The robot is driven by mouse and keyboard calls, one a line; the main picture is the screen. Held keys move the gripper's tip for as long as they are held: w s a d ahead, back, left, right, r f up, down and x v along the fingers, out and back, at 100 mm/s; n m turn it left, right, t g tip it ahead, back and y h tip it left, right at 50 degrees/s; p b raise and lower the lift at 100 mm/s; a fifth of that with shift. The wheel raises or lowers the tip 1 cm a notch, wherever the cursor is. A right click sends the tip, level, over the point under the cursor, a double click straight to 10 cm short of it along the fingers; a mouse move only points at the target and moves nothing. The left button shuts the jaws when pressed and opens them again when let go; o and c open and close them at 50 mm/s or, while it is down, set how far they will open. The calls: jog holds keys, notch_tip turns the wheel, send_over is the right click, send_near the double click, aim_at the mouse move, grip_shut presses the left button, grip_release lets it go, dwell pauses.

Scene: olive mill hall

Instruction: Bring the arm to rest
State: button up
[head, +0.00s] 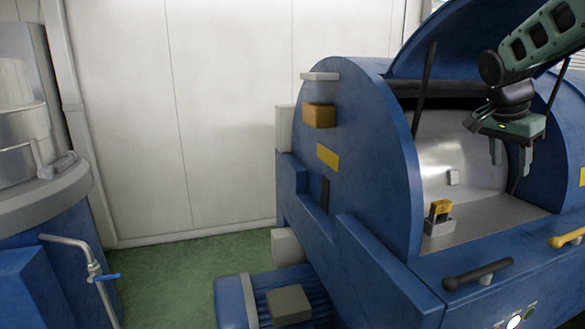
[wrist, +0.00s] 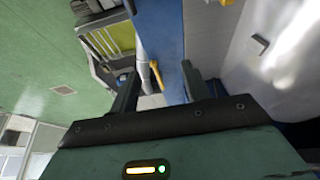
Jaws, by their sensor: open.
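My gripper (head: 511,155) hangs from my green arm at the upper right of the head view, in front of the open blue machine (head: 375,160). Its two fingers point down and stand apart with nothing between them. In the wrist view my gripper (wrist: 158,92) also shows its two dark fingers spread and empty. Below it in the head view is the machine's metal opening, with a small yellow-topped block (head: 440,209) on the sill. The fingers appear apart from the block and the machine.
The raised blue lid (head: 450,40) stands close behind my arm. A dark handle (head: 478,274) and a yellow handle (head: 568,237) project at the machine's front. A blue vessel with a tap (head: 75,245) stands at left.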

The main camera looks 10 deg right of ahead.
jog(key=s+a+f+n+y+b, duration=0.15)
jog(key=a+f+n, duration=0.25)
jog(key=a, duration=0.6)
jog(key=a+f+n+t+y+b, duration=0.15)
jog(key=a+f+n, duration=0.3)
jog(key=a, duration=0.45)
jog(key=s+a+f+n+g+y+b, duration=0.15)
jog(key=a+f+n, duration=0.25)
jog(key=a, duration=0.6)
jog(key=s+a+f+n+b, duration=0.2)
jog(key=s+a+f+n, duration=0.3)
jog(key=s, duration=0.4)
jog(key=s+a+f+n+b, duration=0.3)
jog(key=s+a+f+n, duration=0.3)
jog(key=s+a, duration=0.3)
jog(key=shift+s+a+f+y, duration=0.35)
jog(key=shift+a+f, duration=0.25)
jog(key=shift+a, duration=0.1)
jog(key=o, duration=0.5)
jog(key=shift+s+a+f+n, duration=0.1)
jog(key=shift+s+f+n, duration=0.1)
jog(key=shift+s+n, duration=0.3)
jog(key=o, duration=0.7)
jog(key=shift+s, duration=0.1)
jog(key=shift+c, duration=0.2)
